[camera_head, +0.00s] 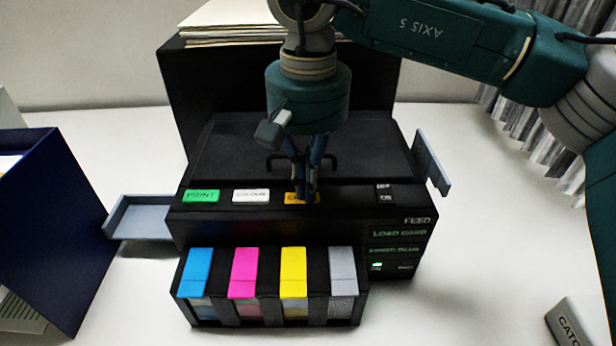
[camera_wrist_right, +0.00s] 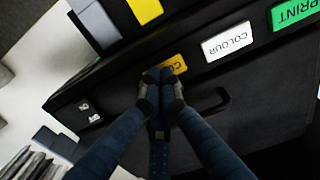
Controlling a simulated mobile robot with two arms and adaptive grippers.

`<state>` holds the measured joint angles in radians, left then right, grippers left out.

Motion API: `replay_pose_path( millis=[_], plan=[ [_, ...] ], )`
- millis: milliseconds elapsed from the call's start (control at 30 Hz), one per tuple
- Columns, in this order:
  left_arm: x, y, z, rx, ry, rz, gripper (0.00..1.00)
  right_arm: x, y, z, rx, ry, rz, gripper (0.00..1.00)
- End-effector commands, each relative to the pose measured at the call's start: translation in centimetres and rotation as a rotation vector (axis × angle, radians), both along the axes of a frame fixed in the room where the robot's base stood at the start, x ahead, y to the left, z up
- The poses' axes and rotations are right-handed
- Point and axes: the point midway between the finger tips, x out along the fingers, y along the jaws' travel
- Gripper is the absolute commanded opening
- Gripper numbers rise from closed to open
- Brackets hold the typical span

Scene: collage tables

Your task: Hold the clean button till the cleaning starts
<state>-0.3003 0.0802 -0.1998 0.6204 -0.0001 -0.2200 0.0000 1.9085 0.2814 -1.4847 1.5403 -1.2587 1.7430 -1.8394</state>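The black printer (camera_head: 300,228) stands on the white table. On its top front edge are a green PRINT button (camera_head: 201,196), a white COLOUR button (camera_head: 251,196) and an orange button (camera_head: 291,198), whose label is mostly covered by my right gripper. My right gripper (camera_head: 306,194) points down with its fingertips together at the orange button. In the right wrist view the fingertips (camera_wrist_right: 159,77) lie over the orange button (camera_wrist_right: 177,64); I cannot tell how hard they press. A small green light (camera_head: 377,265) shows on the front panel. My left gripper is not in view.
Cyan, magenta, yellow and grey cartridges (camera_head: 342,268) sit in an open bay at the printer's front. A grey tray (camera_head: 143,217) juts out at left, a grey flap (camera_head: 433,163) at right. A dark blue panel (camera_head: 50,225) stands left. Paper (camera_head: 235,24) is stacked behind.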

Motion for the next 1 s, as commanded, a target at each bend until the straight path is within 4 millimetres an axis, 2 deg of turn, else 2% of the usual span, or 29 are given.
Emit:
replay_pose_path(
  millis=[33,567,667,1000],
  plan=[
    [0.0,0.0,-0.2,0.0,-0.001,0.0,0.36,-0.6,0.0,-1.4,-0.014,0.026,0.012,0.0],
    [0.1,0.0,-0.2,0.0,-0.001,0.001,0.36,-0.6,0.1,-1.1,-0.013,0.025,0.011,0.0],
    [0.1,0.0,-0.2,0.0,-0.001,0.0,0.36,-0.6,0.1,-0.2,-0.012,0.022,0.011,0.0],
    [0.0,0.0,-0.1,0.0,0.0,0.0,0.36,-0.5,-0.1,5.7,-0.003,0.005,0.004,0.0]
  ],
)
